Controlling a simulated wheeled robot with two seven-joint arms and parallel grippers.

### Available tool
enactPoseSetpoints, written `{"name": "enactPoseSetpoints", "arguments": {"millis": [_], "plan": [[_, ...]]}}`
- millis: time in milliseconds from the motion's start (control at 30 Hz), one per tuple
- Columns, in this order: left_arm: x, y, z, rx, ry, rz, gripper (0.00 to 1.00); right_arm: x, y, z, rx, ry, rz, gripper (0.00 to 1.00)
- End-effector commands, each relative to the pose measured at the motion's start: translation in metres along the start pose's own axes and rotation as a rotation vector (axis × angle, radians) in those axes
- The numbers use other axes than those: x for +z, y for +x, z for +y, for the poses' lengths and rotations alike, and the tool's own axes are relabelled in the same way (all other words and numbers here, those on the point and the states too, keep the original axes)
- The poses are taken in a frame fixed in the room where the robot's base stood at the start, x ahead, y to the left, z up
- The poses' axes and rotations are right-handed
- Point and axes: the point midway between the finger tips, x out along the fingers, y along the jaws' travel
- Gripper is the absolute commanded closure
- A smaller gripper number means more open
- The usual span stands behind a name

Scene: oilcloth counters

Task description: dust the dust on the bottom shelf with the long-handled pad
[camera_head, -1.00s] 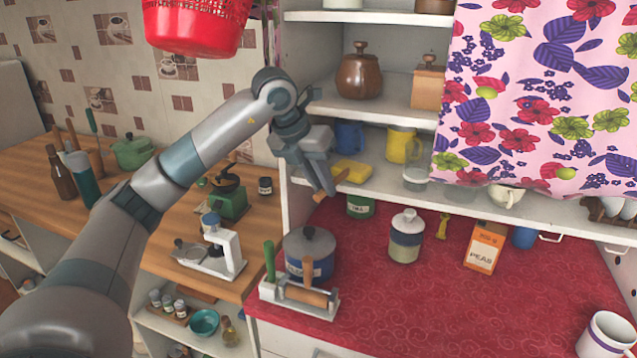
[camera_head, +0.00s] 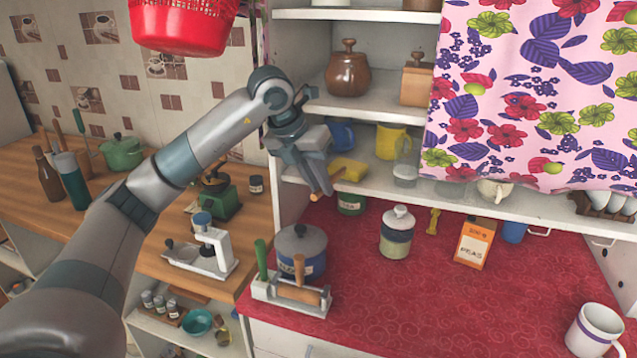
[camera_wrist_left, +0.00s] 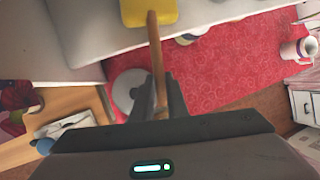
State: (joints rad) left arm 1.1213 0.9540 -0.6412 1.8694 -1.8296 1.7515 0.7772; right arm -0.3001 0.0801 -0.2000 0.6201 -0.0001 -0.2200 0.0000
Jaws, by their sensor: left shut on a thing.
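The long-handled pad has a yellow head (camera_head: 350,168) and a thin wooden handle. My left gripper (camera_head: 318,186) is shut on the handle. In the left wrist view the handle (camera_wrist_left: 154,45) runs up from between the fingers to the yellow head (camera_wrist_left: 138,12). The head is at the left part of the bottom shelf (camera_head: 465,201), above the red counter; I cannot tell whether it touches the shelf board. I cannot make out the dust at this size. My right gripper is not in view.
On the shelf behind the pad are a blue mug (camera_head: 341,134), which looks tilted, a yellow mug (camera_head: 391,142) and a glass jar (camera_head: 405,174). A flowered curtain (camera_head: 530,90) covers the right side. A lidded canister (camera_head: 397,232) stands on the red counter (camera_head: 400,300).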

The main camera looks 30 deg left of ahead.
Motion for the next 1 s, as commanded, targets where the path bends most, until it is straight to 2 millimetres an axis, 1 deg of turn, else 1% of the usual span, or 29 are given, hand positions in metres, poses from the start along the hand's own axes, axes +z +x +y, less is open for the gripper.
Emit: {"name": "enactPoseSetpoints", "arguments": {"millis": [300,733,1000], "plan": [[0.002,0.002,-0.013,-0.001,0.001,0.001,1.0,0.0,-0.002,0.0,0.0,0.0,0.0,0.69],[0.002,0.003,-0.015,0.0,0.0,0.0,1.0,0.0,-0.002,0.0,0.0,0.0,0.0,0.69],[0.003,0.007,-0.026,0.0,0.0,0.0,1.0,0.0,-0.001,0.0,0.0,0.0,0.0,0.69]]}}
